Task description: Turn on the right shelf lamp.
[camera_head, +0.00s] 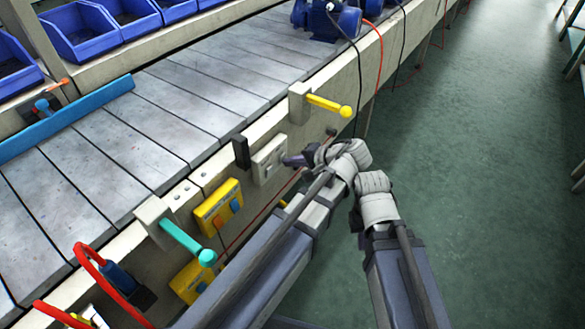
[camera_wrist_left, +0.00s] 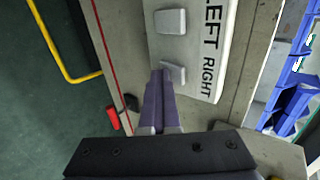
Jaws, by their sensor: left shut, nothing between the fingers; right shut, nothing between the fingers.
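A pale switch plate (camera_wrist_left: 195,45) fills the top of the left wrist view. It is lettered RIGHT, with a partly cut-off word ending in EFT above. One rocker (camera_wrist_left: 170,22) is beside the upper word, and another rocker (camera_wrist_left: 176,72) is beside RIGHT. My left gripper (camera_wrist_left: 161,76) is shut and empty, its purple fingertips at the edge of the RIGHT rocker; I cannot tell if they touch. In the head view, my left gripper (camera_head: 294,161) points at the grey switch box (camera_head: 268,160) on the conveyor's side. My right gripper's fingers are hidden. No shelf lamp is visible.
A yellow lever (camera_head: 330,105) and a teal lever (camera_head: 187,241) stick out from the conveyor side. Between them is a yellow button box (camera_head: 218,207). Blue bins (camera_head: 82,32) line the far shelf. The green floor (camera_head: 470,190) at right is open.

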